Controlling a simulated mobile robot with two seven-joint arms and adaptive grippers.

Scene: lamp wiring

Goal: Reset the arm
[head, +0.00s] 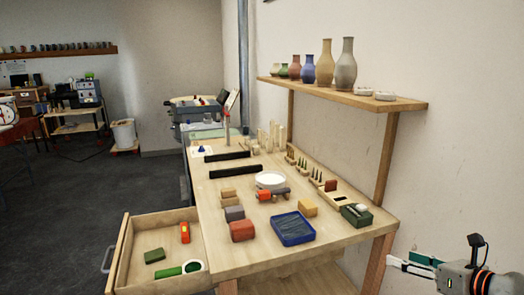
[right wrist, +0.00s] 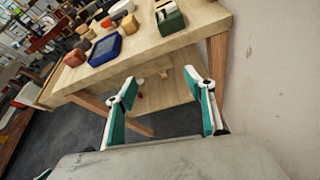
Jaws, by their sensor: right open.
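My right gripper (head: 410,266) is at the lower right of the head view, beside the front right corner of the wooden table (head: 232,192) and apart from it. In the right wrist view the right gripper (right wrist: 160,88) shows two spread fingers with nothing between them. Past the fingers are the table's front edge, a leg and a lower shelf. My left gripper does not show in either view.
A drawer (head: 128,262) stands open at the front left, holding a green block, an orange item and a green roll. A blue tray (head: 283,242), a green box (head: 357,215) and several blocks sit on the table. A wall shelf (head: 345,94) holds vases. The wall is close on the right.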

